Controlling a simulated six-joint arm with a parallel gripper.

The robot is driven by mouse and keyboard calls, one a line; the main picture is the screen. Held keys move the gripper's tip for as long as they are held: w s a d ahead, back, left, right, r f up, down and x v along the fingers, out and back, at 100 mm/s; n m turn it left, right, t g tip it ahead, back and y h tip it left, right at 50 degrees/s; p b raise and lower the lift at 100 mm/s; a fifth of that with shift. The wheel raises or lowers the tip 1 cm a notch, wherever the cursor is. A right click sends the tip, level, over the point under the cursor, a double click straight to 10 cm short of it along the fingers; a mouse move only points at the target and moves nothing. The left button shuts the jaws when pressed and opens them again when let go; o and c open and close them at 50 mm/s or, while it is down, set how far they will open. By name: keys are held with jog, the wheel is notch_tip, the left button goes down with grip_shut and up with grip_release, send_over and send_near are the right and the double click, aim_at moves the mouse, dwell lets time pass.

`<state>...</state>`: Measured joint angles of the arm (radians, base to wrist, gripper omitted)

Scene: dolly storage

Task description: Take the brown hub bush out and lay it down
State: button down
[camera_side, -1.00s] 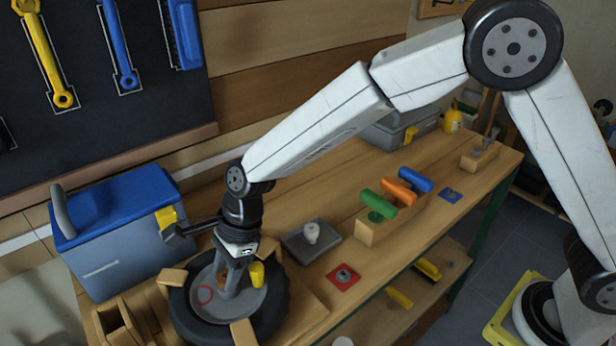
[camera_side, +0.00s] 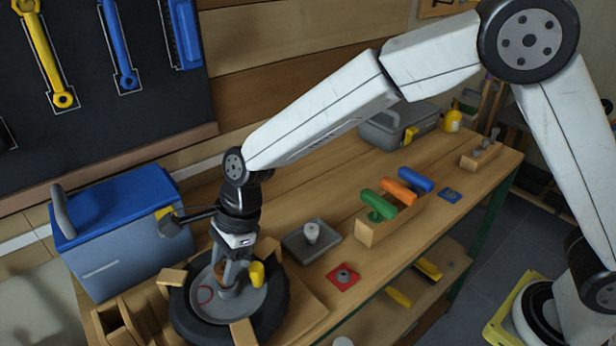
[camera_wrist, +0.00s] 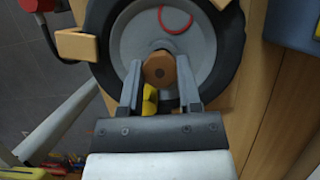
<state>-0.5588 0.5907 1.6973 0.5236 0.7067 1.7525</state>
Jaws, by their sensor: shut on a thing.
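The brown hub bush (camera_wrist: 158,67) is between my gripper's fingertips (camera_wrist: 160,75) in the wrist view. In the side view a little of the bush (camera_side: 219,268) shows between the fingers of my gripper (camera_side: 228,278). My gripper is shut on it, pointing down over the middle of the wheel. The wheel has a black tyre (camera_side: 188,318) and a grey disc (camera_side: 203,311) with a red ring mark, and lies flat. A grey hub shows below the bush. I cannot tell whether the bush is fully clear of the hub.
Wooden blocks (camera_side: 173,277) sit around the tyre. A yellow piece (camera_side: 257,273) stands by the fingers. A grey plate with a knob (camera_side: 302,249), a red plate (camera_side: 343,280) and a rack of coloured handles (camera_side: 378,228) lie to the right. A blue box (camera_side: 115,240) is behind left.

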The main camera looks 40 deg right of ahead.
aim_at(217, 271)
jog(key=shift+r, duration=0.65)
dwell(0.3)
jog(key=shift+r, duration=0.9)
jog(key=shift+d, duration=0.1)
